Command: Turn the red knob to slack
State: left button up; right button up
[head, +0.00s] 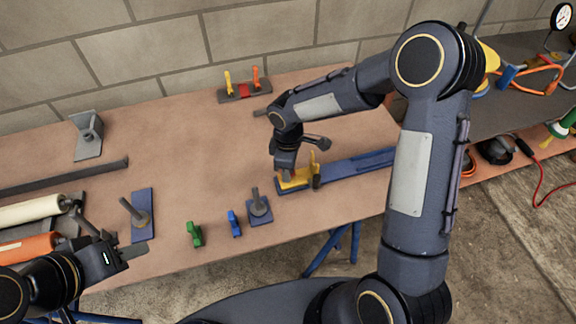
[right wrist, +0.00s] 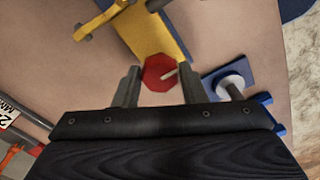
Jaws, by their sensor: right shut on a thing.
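The red knob (right wrist: 158,73) is an eight-sided disc with a pale pointer mark, at the end of a yellow block (right wrist: 160,38) in the right wrist view. In the head view the yellow block (head: 296,180) sits at the left end of a blue bar (head: 350,168), and the knob is mostly hidden by my right gripper. My right gripper (right wrist: 161,88) has one finger on each side of the knob and is shut on it. In the head view my right gripper (head: 286,165) reaches down to the block. My left gripper (head: 115,232) is empty, its fingers apart, over the table's front left.
The table (head: 190,110) also holds a blue base with a post (head: 259,208), a blue plate with a rod (head: 141,215), green (head: 194,234) and blue (head: 234,223) small pieces, a grey bracket (head: 88,135) and a clamp strip (head: 244,92). The middle left is clear.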

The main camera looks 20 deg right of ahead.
jog(key=shift+n, duration=0.3)
jog(key=o, duration=1)
jog(key=shift+r, duration=0.1)
notch_tip(320, 180, up, 7)
jog(key=shift+f, duration=0.1)
jog(key=shift+r, duration=0.45)
